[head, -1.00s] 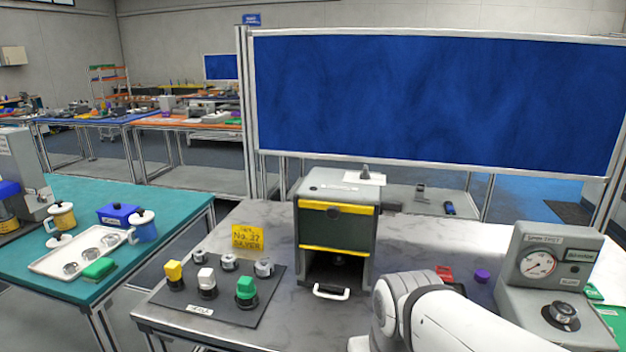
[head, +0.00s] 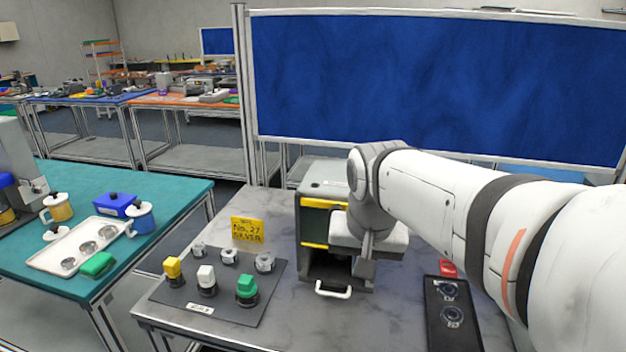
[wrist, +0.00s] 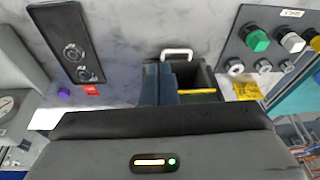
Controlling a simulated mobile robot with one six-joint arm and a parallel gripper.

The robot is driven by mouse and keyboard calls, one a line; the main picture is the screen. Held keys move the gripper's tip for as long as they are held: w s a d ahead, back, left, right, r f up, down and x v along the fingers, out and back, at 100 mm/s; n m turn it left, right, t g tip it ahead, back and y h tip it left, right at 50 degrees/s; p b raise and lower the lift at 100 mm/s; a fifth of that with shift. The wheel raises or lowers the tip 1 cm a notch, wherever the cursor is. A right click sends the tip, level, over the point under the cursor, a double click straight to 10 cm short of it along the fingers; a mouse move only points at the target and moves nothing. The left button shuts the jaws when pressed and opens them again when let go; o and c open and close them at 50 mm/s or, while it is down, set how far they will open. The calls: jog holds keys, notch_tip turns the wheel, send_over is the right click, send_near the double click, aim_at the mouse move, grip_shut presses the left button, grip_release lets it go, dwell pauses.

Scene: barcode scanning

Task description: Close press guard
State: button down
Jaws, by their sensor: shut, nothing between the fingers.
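The press (head: 322,190) is a grey box on the marbled bench, with a dark guard panel (head: 316,222) edged by yellow bars. Below the panel its front opening shows dark, and a white handle (head: 333,291) sticks out at the base. My gripper (head: 364,268) is shut and empty, pointing down at the right part of the press front, hiding part of the guard. In the wrist view my gripper's fingers (wrist: 158,82) are together beside the press opening, with the yellow bar (wrist: 197,91) and the white handle (wrist: 176,54) nearby. Whether they touch the guard I cannot tell.
A dark board (head: 215,287) with several coloured knobs lies left of the press, by a yellow sign (head: 247,230). A black two-dial panel (head: 452,315) and a red item (head: 447,268) lie to the right. A grey gauge box (wrist: 15,95) shows in the wrist view.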

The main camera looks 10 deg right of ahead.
jog(key=w+r+m+p, duration=0.25)
jog(key=w+r, duration=0.25)
jog(key=r, duration=0.3)
jog(key=w+r+m+p, duration=0.25)
jog(key=w+r, duration=0.25)
jog(key=r, duration=0.4)
jog(key=p+x, duration=0.1)
jog(key=x, duration=1.2)
jog(key=shift+w+a+f+t+p, duration=0.2)
jog(key=shift+w+t+p, duration=0.1)
jog(key=shift+w+t, duration=0.15)
notch_tip(320, 180, down, 11)
jog(key=b, duration=0.9)
jog(key=shift+s, duration=0.2)
jog(key=shift+r, duration=0.1)
